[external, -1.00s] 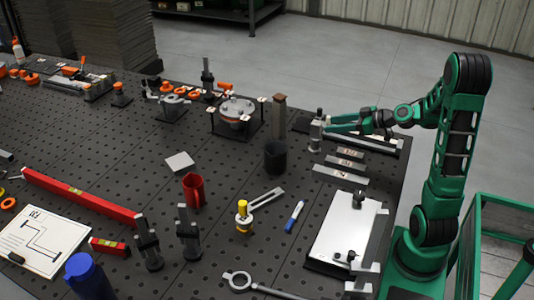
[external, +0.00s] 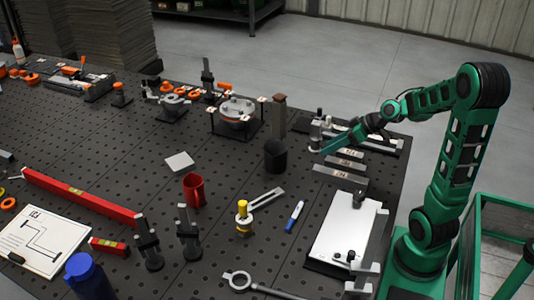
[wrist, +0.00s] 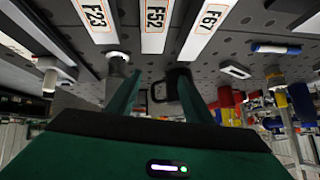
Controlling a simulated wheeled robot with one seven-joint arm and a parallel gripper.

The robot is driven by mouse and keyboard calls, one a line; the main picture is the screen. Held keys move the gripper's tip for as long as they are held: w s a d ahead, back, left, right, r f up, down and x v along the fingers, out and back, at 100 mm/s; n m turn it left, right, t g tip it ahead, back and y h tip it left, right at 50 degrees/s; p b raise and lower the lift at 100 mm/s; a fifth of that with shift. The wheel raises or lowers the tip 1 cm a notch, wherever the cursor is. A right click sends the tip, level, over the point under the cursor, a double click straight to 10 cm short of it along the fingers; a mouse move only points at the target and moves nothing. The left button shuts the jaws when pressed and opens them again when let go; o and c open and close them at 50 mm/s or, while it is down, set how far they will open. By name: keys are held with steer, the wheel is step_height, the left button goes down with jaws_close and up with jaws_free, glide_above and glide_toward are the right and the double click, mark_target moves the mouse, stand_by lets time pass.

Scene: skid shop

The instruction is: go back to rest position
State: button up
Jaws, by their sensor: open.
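My gripper (external: 328,144) is at the far right part of the black perforated table (external: 130,160), just above the labelled plates and right of the black cup. Its two green fingers show apart in the wrist view (wrist: 155,100), with nothing held between them. My arm reaches over from the right side of the table. The wrist view appears upside down, with the tabletop at the top of the picture.
Labelled metal plates (external: 341,174) lie below my gripper. A black cup (external: 275,157), a brown post (external: 279,115) and a clamped round flange (external: 238,110) stand to its left. A white board (external: 340,235) lies nearer my base.

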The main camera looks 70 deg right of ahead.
steer(key=s+a, duration=0.1)
steer(key=a+g, duration=0.1)
steer(key=s+a+m+g, duration=0.1)
steer(key=shift+s+a+f, duration=0.3)
steer(key=s+a+m+g, duration=0.1)
steer(key=s, duration=0.1)
steer(key=s+a+m+g, duration=0.1)
steer(key=s, duration=0.1)
steer(key=s+a+m+g+h, duration=0.1)
steer(key=s, duration=0.1)
steer(key=shift+r, duration=0.2)
steer(key=s+g, duration=0.1)
steer(key=s, duration=0.3)
steer(key=s+a+f+m+g, duration=0.1)
steer(key=s, duration=0.4)
steer(key=s+a+f+g, duration=0.1)
steer(key=s+g, duration=0.1)
steer(key=s, duration=0.3)
steer(key=shift+a+f+m, duration=0.1)
steer(key=shift+f+m, duration=0.15)
steer(key=shift+m, duration=0.05)
